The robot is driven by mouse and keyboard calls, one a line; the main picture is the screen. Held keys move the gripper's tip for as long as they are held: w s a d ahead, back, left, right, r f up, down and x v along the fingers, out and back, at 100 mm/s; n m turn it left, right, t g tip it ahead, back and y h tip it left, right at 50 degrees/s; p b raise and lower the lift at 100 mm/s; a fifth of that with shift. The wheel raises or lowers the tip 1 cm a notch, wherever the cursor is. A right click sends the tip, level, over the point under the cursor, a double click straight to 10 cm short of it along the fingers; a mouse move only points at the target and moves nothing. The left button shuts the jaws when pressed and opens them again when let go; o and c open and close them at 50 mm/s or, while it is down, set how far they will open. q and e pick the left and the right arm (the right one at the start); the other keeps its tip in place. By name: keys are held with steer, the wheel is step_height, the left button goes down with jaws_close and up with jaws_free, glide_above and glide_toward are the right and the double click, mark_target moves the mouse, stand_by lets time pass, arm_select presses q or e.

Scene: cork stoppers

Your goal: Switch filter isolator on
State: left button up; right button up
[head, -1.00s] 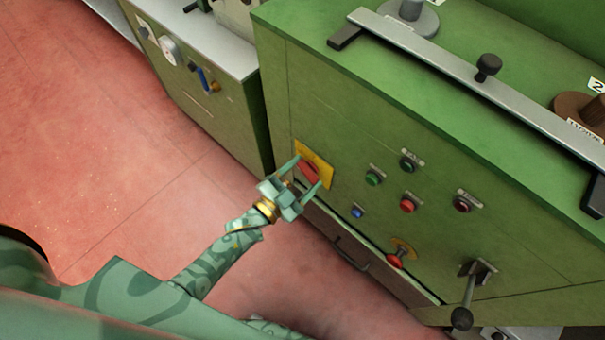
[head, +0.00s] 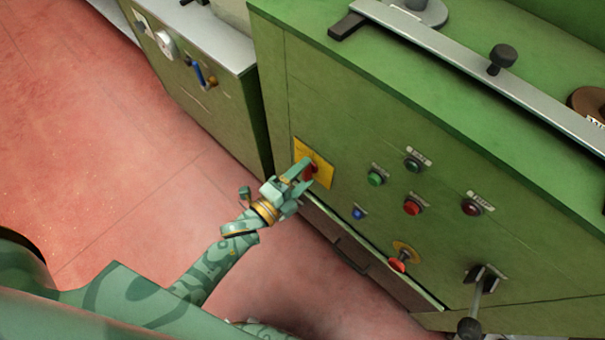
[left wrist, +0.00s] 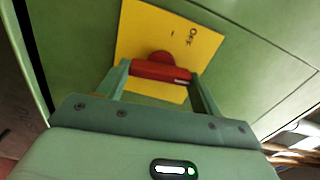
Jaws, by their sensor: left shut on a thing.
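The filter isolator is a red rotary handle (head: 311,171) on a yellow plate (head: 325,174), low on the left of the green machine's front panel. In the left wrist view the red handle (left wrist: 160,70) lies crosswise between the fingers, and the yellow plate (left wrist: 205,45) behind it carries small dark marks, one looking like "OFF". My left gripper (head: 303,170) is shut on the red handle, with a finger at each end of it; it also shows in the left wrist view (left wrist: 160,77). In the head view the fingers partly hide the handle. My right gripper is not in view.
Right of the plate are a green button (head: 375,178), red button (head: 412,207), blue button (head: 358,213) and a red mushroom button (head: 398,264). A black-knobbed lever (head: 470,325) sticks out lower right. A second green cabinet (head: 190,80) stands left. The red floor is clear.

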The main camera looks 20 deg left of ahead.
arm_select(q)
steer(key=shift+f+m, duration=0.1)
steer(key=shift+m, duration=0.6)
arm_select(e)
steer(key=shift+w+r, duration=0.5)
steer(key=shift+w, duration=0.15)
arm_select(q)
steer(key=o, duration=1)
steer(key=shift+s+a, duration=0.1)
steer(key=shift+s, duration=0.25)
steer(key=shift+p+v, duration=1.85)
steer(key=shift+v, duration=6.05)
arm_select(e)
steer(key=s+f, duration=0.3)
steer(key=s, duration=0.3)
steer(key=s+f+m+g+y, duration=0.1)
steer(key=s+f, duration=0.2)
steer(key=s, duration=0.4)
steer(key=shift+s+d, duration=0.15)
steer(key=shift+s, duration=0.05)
